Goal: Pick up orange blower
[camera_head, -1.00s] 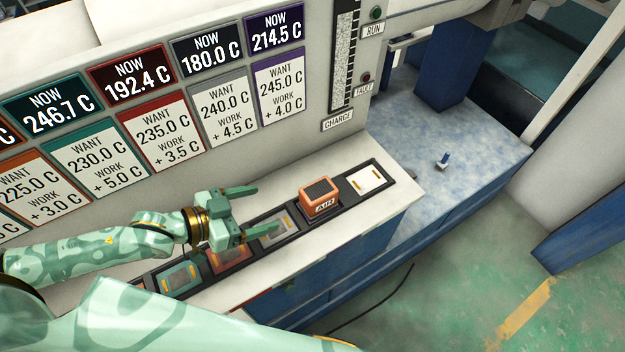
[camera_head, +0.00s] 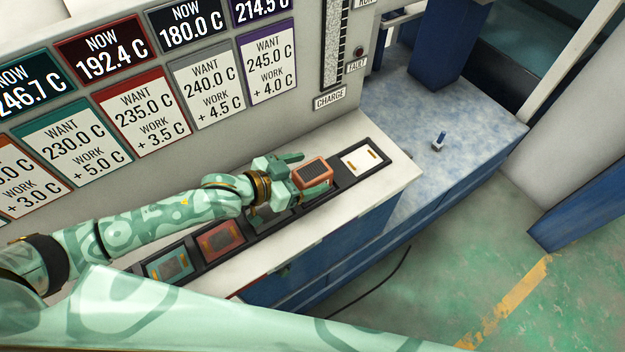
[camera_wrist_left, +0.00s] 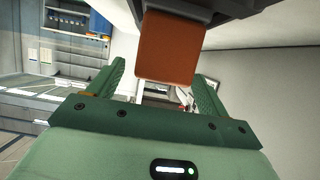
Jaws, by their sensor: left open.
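The orange blower (camera_head: 313,171), a small box with a dark grille on top, sits in the black tray of slots on the white counter. My left gripper (camera_head: 309,173) is open, with its fingers on either side of the blower. The near finger hides part of the blower's front. In the left wrist view the blower's orange face (camera_wrist_left: 165,50) shows between the two spread green fingers (camera_wrist_left: 158,88). I cannot tell whether either finger touches it. My right gripper is not in view.
The black slot tray (camera_head: 387,160) holds a white-faced slot (camera_head: 362,159) right of the blower, and red (camera_head: 221,240) and teal (camera_head: 170,265) slots to the left. The panel wall with temperature cards (camera_head: 219,92) rises behind. A blue lever (camera_head: 439,140) stands on the blue-speckled surface at right.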

